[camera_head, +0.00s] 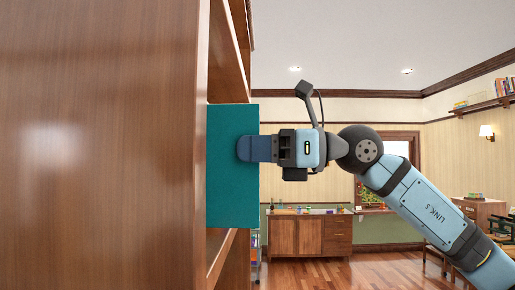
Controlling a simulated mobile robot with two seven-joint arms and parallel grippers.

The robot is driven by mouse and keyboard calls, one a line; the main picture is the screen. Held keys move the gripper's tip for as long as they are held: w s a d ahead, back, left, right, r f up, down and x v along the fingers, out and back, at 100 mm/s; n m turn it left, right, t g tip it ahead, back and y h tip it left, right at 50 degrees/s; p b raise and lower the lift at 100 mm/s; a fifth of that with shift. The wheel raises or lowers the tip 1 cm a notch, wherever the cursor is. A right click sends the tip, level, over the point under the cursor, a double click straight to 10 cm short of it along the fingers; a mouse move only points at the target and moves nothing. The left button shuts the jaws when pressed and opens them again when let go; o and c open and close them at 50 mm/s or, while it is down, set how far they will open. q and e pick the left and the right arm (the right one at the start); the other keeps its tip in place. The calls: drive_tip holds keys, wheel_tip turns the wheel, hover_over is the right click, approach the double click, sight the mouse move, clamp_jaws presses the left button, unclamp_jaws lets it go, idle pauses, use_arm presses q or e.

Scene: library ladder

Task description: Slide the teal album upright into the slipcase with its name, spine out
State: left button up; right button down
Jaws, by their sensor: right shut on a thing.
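The teal album (228,190) stands upright at the open front of a wooden bookcase. Its left part is hidden behind the bookcase's side panel. My right gripper (258,148) comes in from the right and is shut on the album near its right edge, a little above its middle height. The slipcase is not visible, and no name can be read on the album. My left gripper is not in view.
The bookcase's tall wooden side panel (100,150) fills the left of the view. Low wooden cabinets (310,236) stand far back against the wall. Wooden floor (355,270) lies open between. A wall shelf (484,105) hangs at the far right.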

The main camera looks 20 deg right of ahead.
drive_tip(key=shift+x, duration=4.25)
drive_tip(key=c, duration=0.7)
unclamp_jaws()
drive_tip(key=shift+c, duration=0.2)
drive_tip(key=b, duration=0.4)
approach(232, 149)
drive_tip(key=shift+w+a, duration=0.2)
drive_tip(key=shift+w, duration=0.3)
drive_tip(key=shift+w+a, duration=0.2)
drive_tip(key=shift+w, duration=0.25)
